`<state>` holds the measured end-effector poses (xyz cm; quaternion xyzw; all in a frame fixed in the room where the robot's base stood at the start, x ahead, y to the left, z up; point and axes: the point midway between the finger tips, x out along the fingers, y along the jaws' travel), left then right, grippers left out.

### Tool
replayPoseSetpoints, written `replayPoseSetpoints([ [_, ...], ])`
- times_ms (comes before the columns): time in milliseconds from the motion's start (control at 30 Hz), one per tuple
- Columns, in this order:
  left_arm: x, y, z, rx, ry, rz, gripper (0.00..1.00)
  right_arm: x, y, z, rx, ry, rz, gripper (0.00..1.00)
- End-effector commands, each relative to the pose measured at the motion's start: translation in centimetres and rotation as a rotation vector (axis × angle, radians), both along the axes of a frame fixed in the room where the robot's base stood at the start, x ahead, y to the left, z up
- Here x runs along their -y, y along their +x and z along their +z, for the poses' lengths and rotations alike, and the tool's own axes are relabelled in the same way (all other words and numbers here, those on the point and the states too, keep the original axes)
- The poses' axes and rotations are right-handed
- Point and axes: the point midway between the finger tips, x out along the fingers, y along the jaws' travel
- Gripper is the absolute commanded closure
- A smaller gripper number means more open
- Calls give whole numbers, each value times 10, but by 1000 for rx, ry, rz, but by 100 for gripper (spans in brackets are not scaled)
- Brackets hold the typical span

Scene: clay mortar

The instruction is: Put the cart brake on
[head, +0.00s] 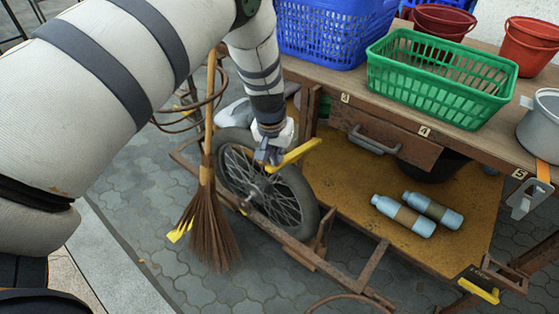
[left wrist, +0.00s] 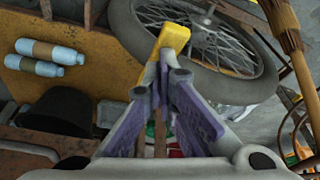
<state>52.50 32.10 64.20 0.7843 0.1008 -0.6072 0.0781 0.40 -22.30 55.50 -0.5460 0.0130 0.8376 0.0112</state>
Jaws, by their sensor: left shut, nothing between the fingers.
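A yellow lever (head: 298,155) sticks out beside the spoked cart wheel (head: 300,192). My left gripper (head: 267,160) is shut and empty, with its fingertips at the lever's wheel-side end. In the left wrist view the yellow lever (left wrist: 174,38) lies just beyond the shut fingertips (left wrist: 165,68), in front of the wheel (left wrist: 238,57). Whether the fingers touch the lever I cannot tell. A yellow pedal-like piece (head: 479,291) sits beside a dark plate at the cart's lower right corner. My right gripper is not in view.
A straw broom (head: 208,225) stands close left of the wheel. Two blue bottles (head: 404,216) lie on the cart's lower shelf (head: 345,200). Above are a drawer (head: 385,140) and a countertop with a green basket (head: 440,95) and a blue basket (head: 320,35). Paving at lower left is clear.

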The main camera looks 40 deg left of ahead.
Motion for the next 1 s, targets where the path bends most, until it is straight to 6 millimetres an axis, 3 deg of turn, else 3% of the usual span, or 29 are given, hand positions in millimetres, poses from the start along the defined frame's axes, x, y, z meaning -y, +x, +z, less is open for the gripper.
replayPoseSetpoints([
  [367, 0, -2, -45, -6, -1, 0, 100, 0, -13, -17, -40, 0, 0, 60],
  [633, 0, -1, -42, -2, -1, 0, 100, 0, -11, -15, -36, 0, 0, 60],
  [800, 6, -20, -25, 7, -2, 1, 100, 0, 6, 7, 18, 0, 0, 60],
  [1000, 8, -30, -31, -1, 0, 0, 100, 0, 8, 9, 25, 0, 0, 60],
])
